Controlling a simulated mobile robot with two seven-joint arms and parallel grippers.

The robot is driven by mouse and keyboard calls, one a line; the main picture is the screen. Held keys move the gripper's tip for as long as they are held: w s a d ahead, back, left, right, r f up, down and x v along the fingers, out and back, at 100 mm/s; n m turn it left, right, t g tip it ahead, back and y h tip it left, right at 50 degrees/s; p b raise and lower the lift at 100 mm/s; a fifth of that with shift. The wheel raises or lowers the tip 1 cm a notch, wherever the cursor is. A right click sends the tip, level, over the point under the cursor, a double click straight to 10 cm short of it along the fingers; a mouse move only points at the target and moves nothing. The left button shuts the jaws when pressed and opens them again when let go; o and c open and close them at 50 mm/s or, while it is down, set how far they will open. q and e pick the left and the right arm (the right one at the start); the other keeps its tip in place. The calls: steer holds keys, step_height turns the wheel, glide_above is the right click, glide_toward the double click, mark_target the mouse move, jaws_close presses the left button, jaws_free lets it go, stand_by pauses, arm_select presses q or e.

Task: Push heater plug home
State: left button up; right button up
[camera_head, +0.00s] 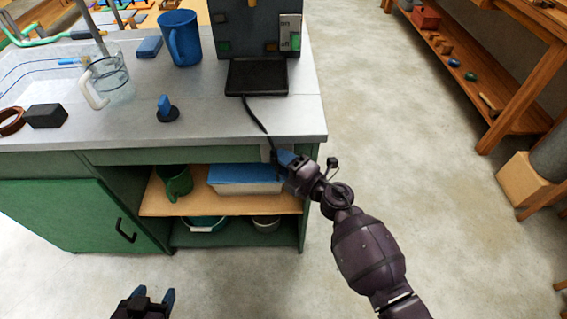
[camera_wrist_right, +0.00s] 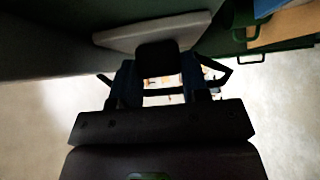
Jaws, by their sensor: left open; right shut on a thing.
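The heater (camera_head: 250,30) is a dark box on the counter with a black tray at its foot. Its black cable (camera_head: 254,115) runs over the counter's front edge to my right gripper (camera_head: 284,157). In the right wrist view, the black plug (camera_wrist_right: 157,58) sits between the blue fingers of my right gripper (camera_wrist_right: 158,72), which is shut on it. How deep the plug sits is hidden. My left gripper (camera_head: 152,297) is open and empty, low over the floor.
The grey counter (camera_head: 215,120) carries a blue mug (camera_head: 181,40), a glass jug (camera_head: 108,75), a black block (camera_head: 46,116) and a small blue-topped knob (camera_head: 166,108). Below are a green door (camera_head: 80,215) and an open shelf (camera_head: 215,207).

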arm_select(q)
steer(key=shift+s+f, duration=0.1)
steer(key=shift+s, duration=0.1)
arm_select(e)
steer(key=o, duration=0.7)
arm_select(q)
steer(key=shift+s+a+f, duration=0.15)
steer(key=shift+s+a, duration=0.15)
steer(key=shift+s, duration=0.05)
arm_select(e)
steer(key=o, duration=0.4)
arm_select(q)
steer(key=shift+d+r+p, duration=0.2)
steer(key=shift+r+p, duration=0.3)
steer(key=shift+p, duration=0.15)
arm_select(e)
steer(key=v, duration=1)
steer(key=shift+s+d, duration=0.25)
steer(key=shift+d, duration=0.05)
